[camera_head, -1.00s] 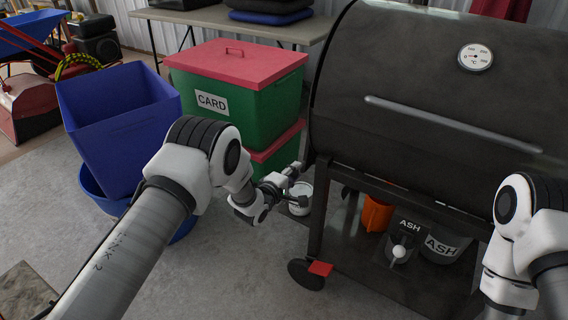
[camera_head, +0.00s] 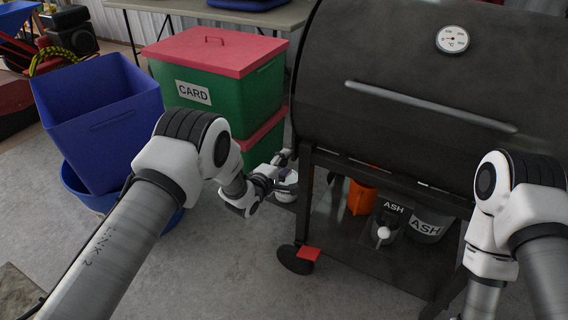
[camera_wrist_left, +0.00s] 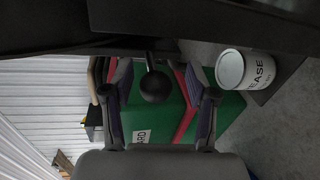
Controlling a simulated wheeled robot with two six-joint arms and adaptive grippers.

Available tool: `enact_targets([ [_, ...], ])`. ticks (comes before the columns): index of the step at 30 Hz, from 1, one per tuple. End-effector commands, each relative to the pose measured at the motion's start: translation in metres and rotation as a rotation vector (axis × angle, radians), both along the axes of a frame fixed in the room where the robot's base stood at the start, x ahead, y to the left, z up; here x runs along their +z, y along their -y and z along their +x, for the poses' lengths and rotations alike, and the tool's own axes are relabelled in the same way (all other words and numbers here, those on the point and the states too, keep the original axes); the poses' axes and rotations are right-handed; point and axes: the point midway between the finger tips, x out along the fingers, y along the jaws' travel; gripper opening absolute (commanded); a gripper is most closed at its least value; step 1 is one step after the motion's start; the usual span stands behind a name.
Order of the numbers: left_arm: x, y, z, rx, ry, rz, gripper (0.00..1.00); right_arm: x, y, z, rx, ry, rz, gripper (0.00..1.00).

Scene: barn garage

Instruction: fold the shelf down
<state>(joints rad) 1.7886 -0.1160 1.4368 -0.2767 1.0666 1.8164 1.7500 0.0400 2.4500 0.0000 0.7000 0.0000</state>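The black barrel grill (camera_head: 400,60) stands at the right in the head view, its lid shut. I cannot clearly make out its side shelf; a dark flat panel (camera_wrist_left: 200,18) crosses the top of the left wrist view and may be part of it. A black ball knob on a short rod (camera_wrist_left: 155,86) shows between my left fingers in that view. My left gripper (camera_head: 284,168) is at the grill's left side, its fingers (camera_wrist_left: 160,98) apart around the knob's line; contact cannot be seen. My right arm is at the right edge; its gripper is out of view.
A white grease can (camera_wrist_left: 231,69) stands low beside the grill, close to my left gripper. A green card box (camera_head: 222,95) with a red lid and a blue bin (camera_head: 100,125) stand left. A grill wheel (camera_head: 294,260) is below. The concrete floor in front is clear.

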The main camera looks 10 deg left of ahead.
Motion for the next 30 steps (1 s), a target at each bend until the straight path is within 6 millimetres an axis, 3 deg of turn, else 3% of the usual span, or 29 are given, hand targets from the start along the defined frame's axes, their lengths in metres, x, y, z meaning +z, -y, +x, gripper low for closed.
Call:
enact_targets([
  [5, 0.002, -0.002, -0.002, 0.001, 0.003, -0.001, 0.58, 0.0, 0.0, 0.0, 0.0, 0.0, 0.0, 1.0],
  [8, 0.004, -0.006, -0.014, 0.002, 0.0, -0.001, 0.58, 0.0, 0.0, 0.0, 0.0, 0.0, 0.0, 1.0],
  [18, 0.017, -0.034, -0.091, 0.002, -0.002, -0.002, 0.58, 0.0, 0.0, 0.0, 0.0, 0.0, 0.0, 1.0],
  [21, 0.019, -0.038, -0.105, 0.0, -0.001, 0.0, 0.58, 0.0, 0.0, 0.0, 0.0, 0.0, 0.0, 1.0],
  [30, 0.021, -0.04, -0.111, -0.001, 0.001, -0.001, 0.58, 0.0, 0.0, 0.0, 0.0, 0.0, 0.0, 1.0],
])
